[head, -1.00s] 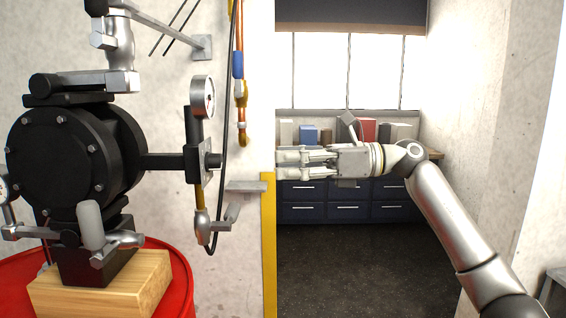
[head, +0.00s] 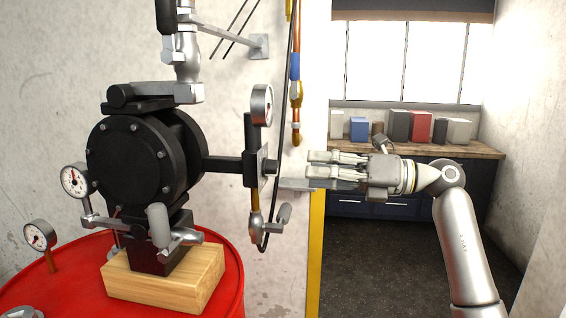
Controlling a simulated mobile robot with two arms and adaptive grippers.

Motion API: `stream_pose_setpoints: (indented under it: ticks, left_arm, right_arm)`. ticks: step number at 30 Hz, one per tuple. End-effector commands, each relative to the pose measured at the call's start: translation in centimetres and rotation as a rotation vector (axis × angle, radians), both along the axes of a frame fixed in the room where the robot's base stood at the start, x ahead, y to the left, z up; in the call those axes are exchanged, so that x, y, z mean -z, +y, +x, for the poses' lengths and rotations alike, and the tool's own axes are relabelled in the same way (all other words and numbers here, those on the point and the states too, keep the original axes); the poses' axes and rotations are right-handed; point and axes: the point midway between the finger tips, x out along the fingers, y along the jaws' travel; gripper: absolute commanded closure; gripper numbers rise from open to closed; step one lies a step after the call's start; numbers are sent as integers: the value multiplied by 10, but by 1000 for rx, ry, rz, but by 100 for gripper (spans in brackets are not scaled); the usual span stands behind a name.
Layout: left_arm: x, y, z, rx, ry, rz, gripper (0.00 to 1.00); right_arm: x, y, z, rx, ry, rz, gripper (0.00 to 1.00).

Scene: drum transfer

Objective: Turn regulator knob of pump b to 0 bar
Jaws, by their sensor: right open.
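The black pump (head: 135,155) stands on a wooden block at the left. A black arm runs right from it to a black regulator (head: 252,155) with a small dark knob (head: 272,166) on its right side. A round gauge (head: 262,105) sits above the regulator; its face is turned too far to read. My right gripper (head: 309,170) is open and empty, to the right of the knob, fingers pointing left towards it. A gap shows between fingertips and knob. No label shows which pump this is. My left gripper is not in view.
The wooden block (head: 160,290) rests on a red drum (head: 60,275) with two more gauges at the left. A hose and copper pipe (head: 296,115) run down the wall behind the regulator. A grey bracket (head: 296,185) is near my fingers. A counter with boxes stands behind.

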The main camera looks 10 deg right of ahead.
Motion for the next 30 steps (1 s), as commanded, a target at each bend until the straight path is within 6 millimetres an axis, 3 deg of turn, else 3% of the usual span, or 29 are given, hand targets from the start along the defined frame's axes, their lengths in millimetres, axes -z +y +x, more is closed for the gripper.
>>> stream_pose_setpoints:
  ticks: [6,12,24,30]
  left_arm:
    - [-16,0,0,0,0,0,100]
    - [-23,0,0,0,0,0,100]
    - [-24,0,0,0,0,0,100]
    - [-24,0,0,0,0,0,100]
  right_arm:
    - [-4,39,18,-3,0,3,50]
    - [-2,62,29,-2,-1,1,50]
    - [-1,69,32,-1,-2,0,50]
    - [-1,69,32,-1,-2,0,74]
